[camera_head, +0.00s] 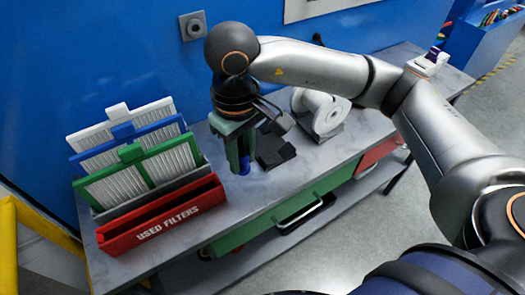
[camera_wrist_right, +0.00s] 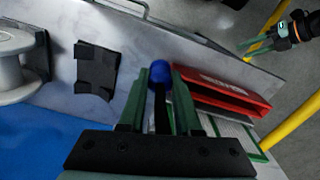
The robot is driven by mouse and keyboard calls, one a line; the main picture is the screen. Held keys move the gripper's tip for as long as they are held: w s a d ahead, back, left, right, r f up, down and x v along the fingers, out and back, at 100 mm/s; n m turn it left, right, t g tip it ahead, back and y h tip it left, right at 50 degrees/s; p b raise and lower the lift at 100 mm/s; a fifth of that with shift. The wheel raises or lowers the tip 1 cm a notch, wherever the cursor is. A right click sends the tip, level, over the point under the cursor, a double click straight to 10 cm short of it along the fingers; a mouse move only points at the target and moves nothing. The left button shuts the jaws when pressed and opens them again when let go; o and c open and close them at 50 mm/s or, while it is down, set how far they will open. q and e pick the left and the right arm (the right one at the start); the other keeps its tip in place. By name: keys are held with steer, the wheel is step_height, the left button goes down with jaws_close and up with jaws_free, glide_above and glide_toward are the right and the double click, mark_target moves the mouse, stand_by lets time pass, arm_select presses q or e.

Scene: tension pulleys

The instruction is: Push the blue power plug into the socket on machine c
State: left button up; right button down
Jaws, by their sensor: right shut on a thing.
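The blue power plug (camera_head: 245,165) shows as a blue tip at the lower end of my right gripper (camera_head: 240,168), just above or at the workbench top; I cannot tell if it touches. In the right wrist view the blue plug (camera_wrist_right: 161,72) sits between the ends of the green fingers, with a dark part behind it. My right gripper is shut on it, pointing down. A grey square plate with a round socket (camera_head: 193,26) is on the blue wall, up and left of my arm. No machine letter is readable. My left gripper (camera_wrist_right: 258,45) shows small at the right wrist view's upper right; its opening is unclear.
The workbench (camera_head: 322,160) holds a red "USED FILTERS" bin (camera_head: 165,222), white, blue and green framed filters (camera_head: 140,165) at the left, a black holder (camera_head: 272,152) beside the gripper, and a white spool (camera_head: 322,112). A yellow rail (camera_head: 40,232) stands at the left.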

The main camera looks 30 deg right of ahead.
steer(key=a+r+n, duration=0.4)
steer(key=a+r, duration=0.1)
steer(key=a, duration=0.2)
steer(key=shift+a+f, duration=0.15)
steer(key=w+a+f+n, duration=0.3)
steer(key=a+f+n, duration=0.1)
steer(key=shift+w+f+n, duration=0.2)
steer(key=shift+w+n, duration=0.15)
steer(key=shift+n, duration=0.05)
steer(key=shift+r, duration=0.1)
steer(key=s+d+r+m, duration=0.5)
steer(key=d+r+m, duration=0.3)
steer(key=r, duration=0.1)
steer(key=shift+s+d, duration=0.15)
steer(key=shift+s, duration=0.1)
stand_by(0.4)
steer(key=w+a+m, duration=0.4)
steer(key=w+a, duration=0.3)
steer(key=a, duration=0.3)
steer(key=shift+w+a+m, duration=0.15)
steer(key=shift+a+m, duration=0.05)
steer(key=shift+m, duration=0.1)
